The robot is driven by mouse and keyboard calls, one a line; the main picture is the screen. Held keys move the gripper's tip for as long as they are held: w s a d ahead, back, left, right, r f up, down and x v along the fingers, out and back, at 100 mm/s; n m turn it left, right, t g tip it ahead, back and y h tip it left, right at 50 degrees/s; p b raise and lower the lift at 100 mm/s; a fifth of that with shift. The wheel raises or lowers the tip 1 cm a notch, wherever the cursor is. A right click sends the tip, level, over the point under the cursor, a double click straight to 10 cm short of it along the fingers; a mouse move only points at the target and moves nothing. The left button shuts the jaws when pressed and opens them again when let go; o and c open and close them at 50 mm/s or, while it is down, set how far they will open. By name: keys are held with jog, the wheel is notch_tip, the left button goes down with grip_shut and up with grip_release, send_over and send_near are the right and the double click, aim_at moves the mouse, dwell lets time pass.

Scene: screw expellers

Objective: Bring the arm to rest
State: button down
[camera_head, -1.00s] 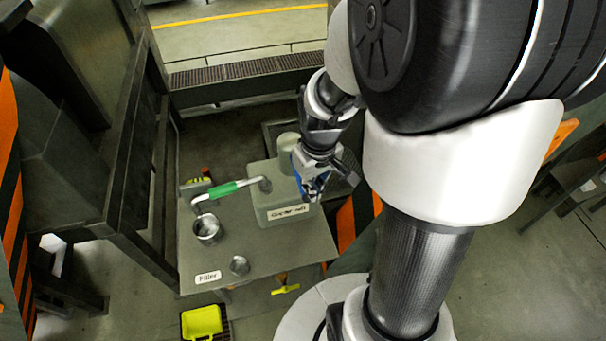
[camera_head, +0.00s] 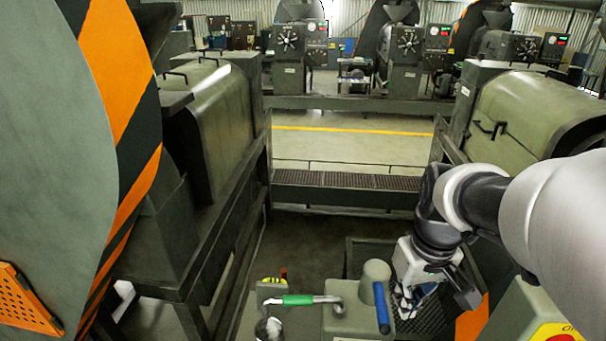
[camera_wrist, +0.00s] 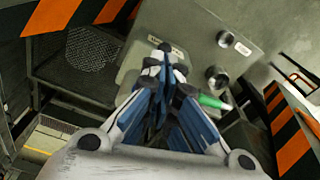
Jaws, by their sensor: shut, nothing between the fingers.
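My gripper (camera_head: 408,312) is low at the right of the middle in the head view, with its fingers pointing down. It is beside the grey pump-like housing (camera_head: 345,322) and holds nothing. In the wrist view my gripper's blue and white fingers (camera_wrist: 163,52) are together and empty. Behind them is the labelled housing (camera_wrist: 133,72), whose label is partly hidden. My arm comes in from the right of the head view, bent at the wrist.
A green-sleeved pipe handle (camera_head: 297,300) and an upright blue bar (camera_head: 382,308) stand close to the gripper's left. Striped guards (camera_head: 125,90) and a machine (camera_head: 215,105) line the left. Another machine (camera_head: 535,105) is at right. Open floor (camera_head: 350,150) lies beyond the grating.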

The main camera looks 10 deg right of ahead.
dwell(0.4)
jog(key=s+a+f+t+b, duration=0.3)
jog(key=s+a+f+b, duration=0.7)
jog(key=b, duration=0.7)
notch_tip(320, 180, down, 3)
jog(key=shift+a, duration=0.35)
jog(key=w+d+r+n+g+h+p, duration=0.1)
jog(key=w+d+r+n+g+p, duration=0.1)
jog(key=w+r+n+p, duration=0.5)
jog(key=w+d+r+n+g+h+p, duration=0.1)
jog(key=w+d+r+n+g+p, duration=0.2)
jog(key=w+r+n+g+p, duration=0.2)
jog(key=w+r+n+p, duration=0.3)
jog(key=w+p, duration=0.4)
jog(key=p, duration=0.3)
jog(key=shift+w+d+r, duration=0.25)
jog(key=shift+d+r, duration=0.1)
jog(key=shift+r, duration=0.55)
